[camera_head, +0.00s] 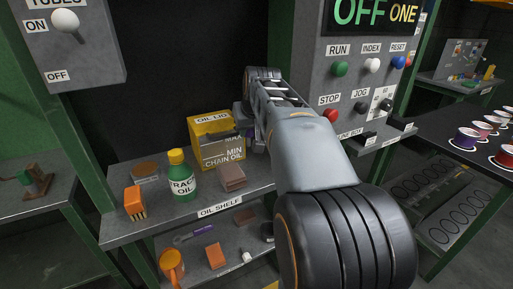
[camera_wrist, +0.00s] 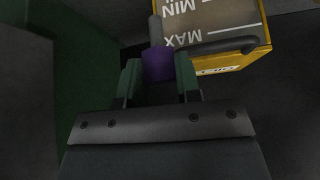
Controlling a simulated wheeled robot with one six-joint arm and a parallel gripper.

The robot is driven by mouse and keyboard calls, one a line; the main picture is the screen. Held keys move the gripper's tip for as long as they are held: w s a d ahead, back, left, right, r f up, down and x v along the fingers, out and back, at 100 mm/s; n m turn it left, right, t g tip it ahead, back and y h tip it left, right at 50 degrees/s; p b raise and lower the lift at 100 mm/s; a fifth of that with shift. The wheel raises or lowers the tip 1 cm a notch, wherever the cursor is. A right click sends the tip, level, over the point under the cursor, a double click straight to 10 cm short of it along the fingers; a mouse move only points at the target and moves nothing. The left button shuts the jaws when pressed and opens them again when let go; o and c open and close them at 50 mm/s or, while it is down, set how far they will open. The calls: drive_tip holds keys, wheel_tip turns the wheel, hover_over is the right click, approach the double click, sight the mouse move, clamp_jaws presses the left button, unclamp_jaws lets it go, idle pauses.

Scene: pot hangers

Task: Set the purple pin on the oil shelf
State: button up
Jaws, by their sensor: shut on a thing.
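The purple pin (camera_wrist: 158,66) has a purple body and a thin grey stem pointing up in the wrist view. My gripper (camera_wrist: 159,82) is shut on its purple body, one finger on each side. The oil shelf (camera_head: 163,220) is a grey board with an OIL SHELF label on its front edge. In the head view my arm reaches over the shelf's right end, and the arm mostly hides the gripper and pin there. The pin is close beside the yellow oil can (camera_head: 222,146), which also shows in the wrist view (camera_wrist: 232,58). I cannot tell whether the pin touches the shelf.
A green oil bottle (camera_head: 182,174), a brown block (camera_head: 231,177) and an orange brush (camera_head: 134,203) stand on the shelf. A control panel (camera_head: 362,90) rises to the right. Some shelf front is bare.

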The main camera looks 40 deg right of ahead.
drive_tip(key=shift+w+d+f+b, duration=0.35)
drive_tip(key=shift+w+d+f, duration=0.25)
drive_tip(key=shift+d+f, duration=0.8)
drive_tip(key=shift+w+d+f+b, duration=0.5)
drive_tip(key=shift+d+f, duration=0.35)
drive_tip(key=shift+f, duration=1.1)
drive_tip(key=shift+w+d+f+b, duration=0.25)
drive_tip(key=shift+w+d+f, duration=0.4)
drive_tip(key=shift+d+f, duration=0.75)
drive_tip(key=shift+a+f, duration=0.3)
drive_tip(key=shift+f, duration=0.1)
drive_tip(key=shift+f, duration=0.15)
drive_tip(key=o, duration=0.9)
